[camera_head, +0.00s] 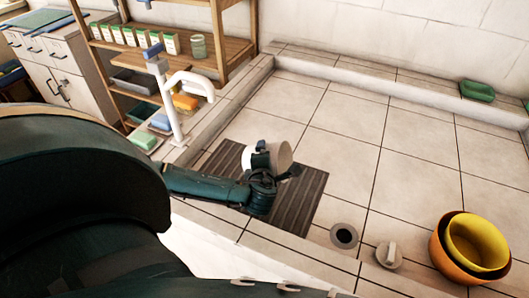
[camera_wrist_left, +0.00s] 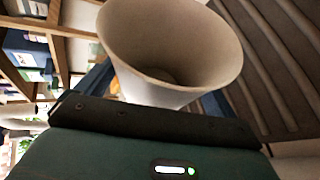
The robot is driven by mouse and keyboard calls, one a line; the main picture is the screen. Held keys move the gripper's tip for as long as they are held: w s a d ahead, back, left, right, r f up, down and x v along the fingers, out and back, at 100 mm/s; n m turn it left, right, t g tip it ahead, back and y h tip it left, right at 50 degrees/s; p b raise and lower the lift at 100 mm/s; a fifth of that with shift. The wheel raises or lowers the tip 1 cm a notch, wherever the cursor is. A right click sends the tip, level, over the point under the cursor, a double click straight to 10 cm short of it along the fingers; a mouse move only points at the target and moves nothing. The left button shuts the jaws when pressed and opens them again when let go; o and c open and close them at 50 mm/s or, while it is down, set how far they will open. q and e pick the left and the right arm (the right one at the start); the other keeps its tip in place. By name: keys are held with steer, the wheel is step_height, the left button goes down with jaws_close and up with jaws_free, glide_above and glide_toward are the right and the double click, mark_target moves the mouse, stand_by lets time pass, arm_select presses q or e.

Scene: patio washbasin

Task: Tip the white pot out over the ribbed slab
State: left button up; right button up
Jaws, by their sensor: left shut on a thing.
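The white pot (camera_head: 281,157) is held by my left gripper (camera_head: 262,160) over the far part of the dark ribbed slab (camera_head: 300,207). The pot looks tipped well over; its exact height above the slab is hard to tell. In the left wrist view the pot (camera_wrist_left: 170,45) shows its wide round mouth, and I see nothing loose in the visible inside. The slab (camera_wrist_left: 270,60) fills the upper right there. The fingertips are partly hidden by the pot and wrist. My right gripper is not in view.
A white tap (camera_head: 175,100) stands left of the slab, before a wooden shelf (camera_head: 220,50) with boxes. A drain (camera_head: 343,235), a round plug (camera_head: 389,255) and stacked yellow and orange bowls (camera_head: 478,242) lie to the right. A green dish (camera_head: 477,91) sits on the back ledge. The tiled middle is clear.

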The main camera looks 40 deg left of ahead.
mark_target(270, 147)
arm_select(q)
steer(key=shift+r+n+h, duration=0.75)
steer(key=shift+n+h, duration=0.25)
steer(key=shift+h, duration=0.1)
steer(key=shift+s+r+n+t+h, duration=0.1)
steer(key=shift+r+n+t+h, duration=0.3)
steer(key=shift+r+n+h, duration=0.35)
steer(key=shift+r+n+t+h, duration=0.3)
steer(key=shift+n+h, duration=0.25)
steer(key=shift+h, duration=0.2)
steer(key=shift+r+n+h+b, duration=0.1)
steer(key=shift+n+h+b, duration=0.2)
steer(key=shift+n+b, duration=0.1)
steer(key=r+n+t+h+b, duration=0.1)
steer(key=n+h+b, duration=0.1)
steer(key=b, duration=0.1)
steer(key=shift+r, duration=0.1)
steer(key=shift+r+n+t+b, duration=0.2)
steer(key=shift+n+t+b, duration=0.1)
steer(key=shift+t+b, duration=0.1)
steer(key=shift+r+h, duration=0.3)
steer(key=shift+f, duration=0.1)
